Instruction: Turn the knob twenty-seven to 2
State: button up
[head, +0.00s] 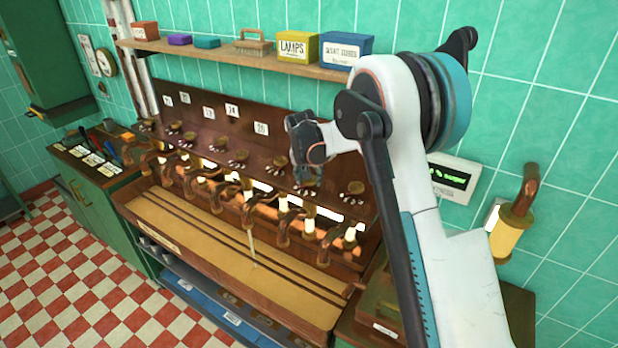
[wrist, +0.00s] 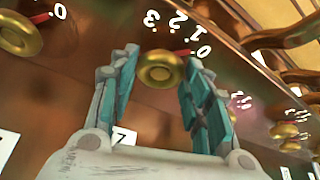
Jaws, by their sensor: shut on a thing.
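A round brass knob (wrist: 161,69) sits between my gripper's teal finger pads in the wrist view. The marks 0, 1, 2 and 3 run in an arc beside it. Its red pointer (wrist: 182,52) points toward the 0. A white number plate (wrist: 121,137) near it shows a 7; the rest of it is hidden by a finger. My gripper (wrist: 160,88) is shut on this knob, a finger on each side. In the head view my gripper (head: 306,178) is at the right part of the copper panel, and the knob is hidden behind it.
Another brass knob (wrist: 20,36) is on the left in the wrist view, and one (wrist: 284,131) is on the right. Copper spouts (head: 283,220) stick out below the panel over a wooden tray (head: 185,225). A shelf (head: 240,56) with boxes hangs above.

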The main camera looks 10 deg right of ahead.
jog(key=n, duration=0.1)
jog(key=n+y+b, duration=0.1)
jog(key=n, duration=0.1)
jog(key=n+y+b, duration=0.1)
jog(key=n, duration=0.1)
jog(key=shift+d+t, duration=0.25)
jog(key=shift+t, duration=0.05)
jog(key=n+y+b, duration=0.1)
jog(key=n+y, duration=0.1)
jog(key=n, duration=0.3)
jog(key=shift+d, duration=0.1)
dwell(0.3)
jog(key=o, duration=1.1)
jog(key=shift+c, duration=0.2)
jog(key=v, duration=0.7)
jog(key=shift+r, duration=0.3)
jog(key=shift+w, duration=0.1)
